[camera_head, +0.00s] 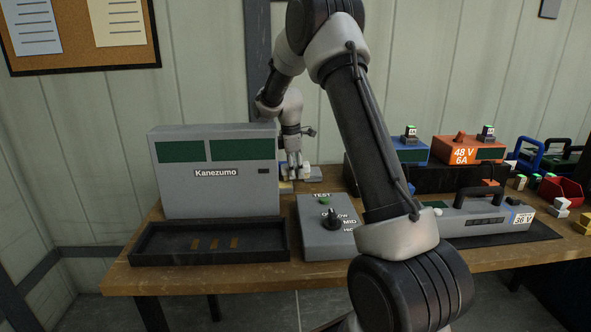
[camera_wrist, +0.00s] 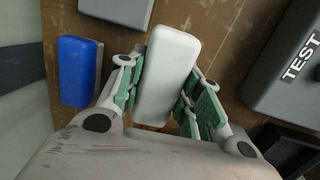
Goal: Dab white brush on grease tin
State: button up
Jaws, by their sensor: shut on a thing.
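The white brush (camera_wrist: 168,75) is a rounded white block in the wrist view. My gripper (camera_wrist: 163,92) has its green-padded fingers on both sides of it and is shut on it. In the head view my gripper (camera_head: 292,172) is low over the back of the bench, between the Kanezumo box and the dark stand. The brush is too small to make out clearly there. I cannot pick out a grease tin in either view. Whether the brush touches the bench is unclear.
A blue brush-like block (camera_wrist: 78,72) lies beside my gripper, near the wall. A pale grey block (camera_wrist: 118,9) lies beyond the white brush. The grey TEST box (camera_head: 325,225), Kanezumo box (camera_head: 215,190) and black tray (camera_head: 208,258) stand close by. Chargers (camera_head: 470,148) are to the right.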

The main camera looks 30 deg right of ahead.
aim_at(296, 165)
jog(key=shift+f, duration=0.65)
dwell(1.7)
jog(key=shift+r, duration=3.55)
